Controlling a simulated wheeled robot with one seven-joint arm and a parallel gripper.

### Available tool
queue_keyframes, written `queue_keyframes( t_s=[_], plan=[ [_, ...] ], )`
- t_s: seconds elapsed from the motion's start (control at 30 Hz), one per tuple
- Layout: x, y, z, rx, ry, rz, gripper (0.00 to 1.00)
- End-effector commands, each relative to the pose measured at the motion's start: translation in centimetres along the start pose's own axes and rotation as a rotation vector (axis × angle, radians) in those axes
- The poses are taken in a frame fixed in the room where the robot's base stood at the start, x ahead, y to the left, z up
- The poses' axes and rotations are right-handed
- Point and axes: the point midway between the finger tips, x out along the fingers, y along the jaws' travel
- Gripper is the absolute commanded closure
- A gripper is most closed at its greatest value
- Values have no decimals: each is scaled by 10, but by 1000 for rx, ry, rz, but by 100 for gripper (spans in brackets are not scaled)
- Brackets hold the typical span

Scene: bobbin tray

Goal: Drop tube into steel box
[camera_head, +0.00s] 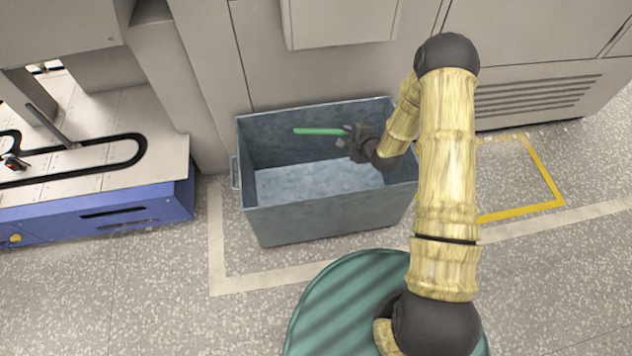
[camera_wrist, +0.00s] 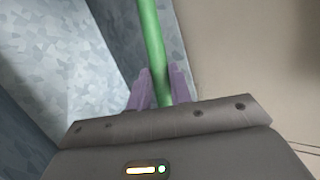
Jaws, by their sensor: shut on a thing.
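A thin green tube (camera_head: 318,131) shows over the opening of the steel box in the head view, pointing left from my gripper (camera_head: 347,136). In the wrist view the green tube (camera_wrist: 152,45) runs up from between the purple fingertips of my gripper (camera_wrist: 158,88), which are shut on it. The grey steel box (camera_head: 320,222) stands on the floor, open at the top, with its inside floor bare where it shows. Its mottled wall also shows in the wrist view (camera_wrist: 100,60). My forearm hides the box's right end in part.
A beige machine cabinet (camera_head: 540,60) stands close behind the box. A blue-sided conveyor unit (camera_head: 90,220) with a black looped track is at the left. Speckled floor with pale and yellow tape (camera_head: 530,208) is clear at the right.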

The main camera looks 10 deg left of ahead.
Motion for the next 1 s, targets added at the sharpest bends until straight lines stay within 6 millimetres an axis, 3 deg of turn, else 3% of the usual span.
queue_keyframes(
  t_s=[0.4, 0.8, 0.83, 0.93, 1.0],
  plan=[
    [26, 40, -11, 1, 1, -1, 100],
    [27, 43, -14, 2, 3, -1, 100],
    [27, 43, -14, 2, 3, -1, 77],
    [27, 43, -14, 2, 3, -1, 58],
    [27, 43, -14, 2, 3, -1, 54]
  ],
)
